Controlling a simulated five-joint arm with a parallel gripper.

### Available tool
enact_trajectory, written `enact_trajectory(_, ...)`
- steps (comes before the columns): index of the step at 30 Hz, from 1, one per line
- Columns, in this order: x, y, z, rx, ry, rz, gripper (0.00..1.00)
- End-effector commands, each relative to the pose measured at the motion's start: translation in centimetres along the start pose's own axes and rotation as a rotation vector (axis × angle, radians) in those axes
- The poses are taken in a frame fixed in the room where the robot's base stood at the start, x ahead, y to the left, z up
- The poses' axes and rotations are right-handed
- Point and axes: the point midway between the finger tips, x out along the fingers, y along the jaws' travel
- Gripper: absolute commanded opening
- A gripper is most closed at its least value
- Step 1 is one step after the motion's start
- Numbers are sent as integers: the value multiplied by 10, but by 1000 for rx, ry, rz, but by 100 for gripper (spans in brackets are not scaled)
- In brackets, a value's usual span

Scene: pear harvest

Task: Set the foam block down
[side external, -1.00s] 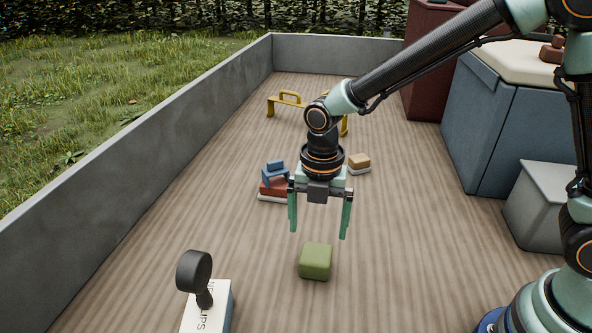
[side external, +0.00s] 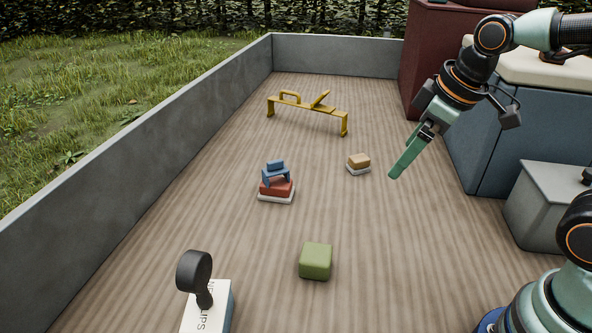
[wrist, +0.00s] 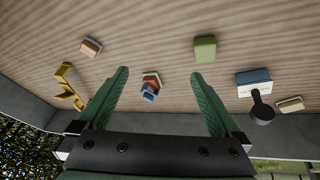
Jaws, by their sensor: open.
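The green foam block (side external: 316,261) rests flat on the wood-plank floor in the side view. It also shows at the top of the wrist view (wrist: 205,49), beyond and apart from the fingers. My gripper (side external: 394,176) is raised above the floor, up and to the right of the block. In the side view its fingers overlap each other. In the wrist view my gripper (wrist: 160,78) has its two green fingers spread wide with nothing between them in its grasp.
A stack of red and blue blocks (side external: 277,187), a small tan-and-white stack (side external: 359,163) and a yellow bench-like frame (side external: 308,111) stand behind. A box with a black knob (side external: 207,305) is at front. A grey box (side external: 541,208) and blue cabinet (side external: 500,130) line the right.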

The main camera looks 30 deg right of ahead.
Motion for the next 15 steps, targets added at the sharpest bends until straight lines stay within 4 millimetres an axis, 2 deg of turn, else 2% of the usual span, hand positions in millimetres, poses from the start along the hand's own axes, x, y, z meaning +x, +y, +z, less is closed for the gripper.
enact_trajectory(3,-10,9,14,244,50,33,100)
enact_trajectory(6,-13,12,20,366,73,44,100)
enact_trajectory(15,-14,14,24,430,83,48,100)
